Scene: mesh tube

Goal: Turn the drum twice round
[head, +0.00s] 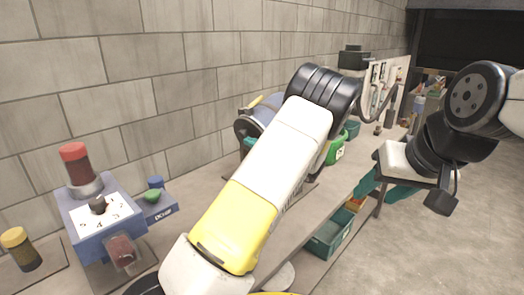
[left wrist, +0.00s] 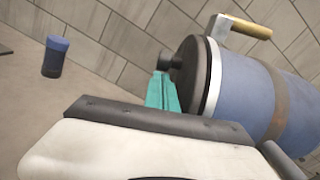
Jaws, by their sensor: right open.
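The blue drum (head: 266,108) stands by the wall behind my left arm, its lower part hidden. In the left wrist view the drum (left wrist: 245,95) shows a dark end face, a pale rim and a crank with a wooden handle (left wrist: 250,28). The handle (head: 256,101) is at the drum's upper left in the head view. My left gripper (left wrist: 163,92) shows only as a teal part beside the black hub of the drum; I cannot tell whether it touches or how far its jaws are apart. My right gripper (head: 385,190) is open and empty, over the bench's right edge, away from the drum.
A blue box with a dial (head: 92,215) and a red-topped cylinder (head: 75,165) stand at the left of the bench. A yellow-capped jar (head: 20,248) is further left. A green container (head: 336,150) stands right of my left arm. A teal bin (head: 328,238) sits below.

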